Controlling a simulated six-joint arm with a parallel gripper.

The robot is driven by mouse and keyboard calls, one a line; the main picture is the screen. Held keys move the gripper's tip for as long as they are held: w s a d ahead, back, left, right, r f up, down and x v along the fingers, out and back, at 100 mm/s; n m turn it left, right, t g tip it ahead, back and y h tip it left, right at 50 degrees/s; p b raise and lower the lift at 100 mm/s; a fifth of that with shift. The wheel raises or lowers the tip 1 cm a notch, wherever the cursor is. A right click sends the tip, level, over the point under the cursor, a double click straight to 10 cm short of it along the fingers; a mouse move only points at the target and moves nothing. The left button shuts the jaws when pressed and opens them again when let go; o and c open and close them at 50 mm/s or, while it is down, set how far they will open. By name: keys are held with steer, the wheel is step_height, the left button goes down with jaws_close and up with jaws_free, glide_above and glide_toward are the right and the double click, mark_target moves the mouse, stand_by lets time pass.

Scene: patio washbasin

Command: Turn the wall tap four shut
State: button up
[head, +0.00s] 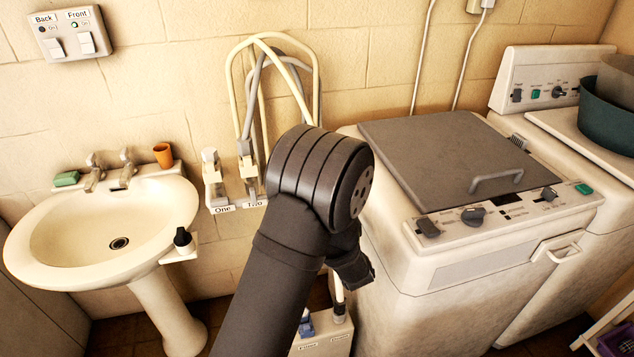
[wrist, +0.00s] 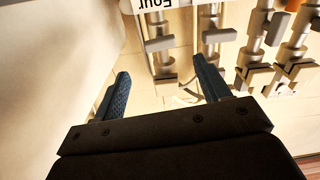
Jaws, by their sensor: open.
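The wall tap four (wrist: 158,30) shows at the top of the wrist view, by an upside-down label "Four" (wrist: 146,4). Its short grey handle (wrist: 160,44) lies across the pipe; I cannot tell how far it is turned. My gripper (wrist: 163,84) is open and empty, its blue fingertips apart below the handle in the picture, not visibly touching it. In the head view my gripper (head: 352,268) is mostly hidden behind my arm, which also hides tap four.
Another tap (wrist: 212,30) stands close right of tap four in the wrist view, with more beyond. The head view shows taps labelled One (head: 212,175) and Two (head: 247,170). A washing machine (head: 480,260) stands right of my arm, a washbasin (head: 75,235) far left.

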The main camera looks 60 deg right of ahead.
steer(key=x, duration=1.2)
